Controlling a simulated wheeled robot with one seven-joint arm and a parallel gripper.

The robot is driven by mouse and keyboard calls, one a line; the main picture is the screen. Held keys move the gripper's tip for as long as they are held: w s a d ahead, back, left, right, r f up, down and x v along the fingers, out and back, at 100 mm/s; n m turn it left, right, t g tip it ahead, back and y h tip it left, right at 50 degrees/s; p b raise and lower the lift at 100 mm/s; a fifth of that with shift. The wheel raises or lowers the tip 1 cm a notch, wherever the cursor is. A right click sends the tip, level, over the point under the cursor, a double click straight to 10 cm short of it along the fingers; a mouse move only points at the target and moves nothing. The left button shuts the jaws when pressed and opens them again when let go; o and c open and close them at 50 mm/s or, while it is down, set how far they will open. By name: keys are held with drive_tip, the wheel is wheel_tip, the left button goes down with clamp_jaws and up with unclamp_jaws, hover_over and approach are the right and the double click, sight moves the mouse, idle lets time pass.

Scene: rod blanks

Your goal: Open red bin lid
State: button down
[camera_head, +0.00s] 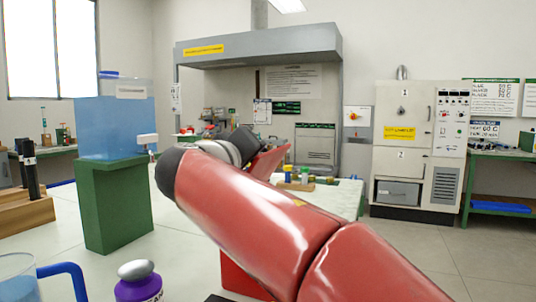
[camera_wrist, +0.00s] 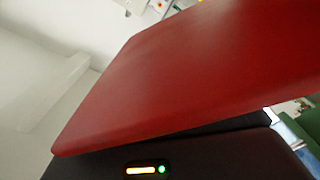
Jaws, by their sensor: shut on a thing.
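The red bin stands behind my red arm in the head view. A strip of its red body (camera_head: 238,277) shows low beneath the arm. Its red lid (camera_head: 269,160) is tilted up, with the rest hidden by my arm. My gripper (camera_head: 249,146) is at the raised lid's upper left and is shut on the lid; its fingertips are mostly hidden. In the wrist view, the lid (camera_wrist: 190,75) fills most of the picture as a broad slanted red panel. The dark gripper housing with its lights lies along the bottom there, and no fingers show.
A green pedestal (camera_head: 112,205) with a blue tank (camera_head: 115,128) stands left. A pale worktop (camera_head: 343,199) with small bottles lies behind the arm. A purple-labelled bottle (camera_head: 138,285) and a blue-handled jug (camera_head: 18,278) are near front left. Open floor lies at right.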

drive_tip(key=w+a+n, duration=0.2)
drive_tip(key=a+n, duration=0.3)
drive_tip(key=a, duration=0.2)
drive_tip(key=shift+w+r+n, duration=0.15)
drive_tip(key=shift+w+n, duration=0.05)
drive_tip(key=shift+n, duration=0.1)
drive_tip(key=c, duration=1.5)
unclamp_jaws()
drive_tip(key=b+v, duration=0.1)
drive_tip(key=v, duration=0.6)
drive_tip(key=shift+s+a+b, duration=0.1)
drive_tip(key=shift+s+b, duration=0.2)
drive_tip(key=shift+s, duration=0.1)
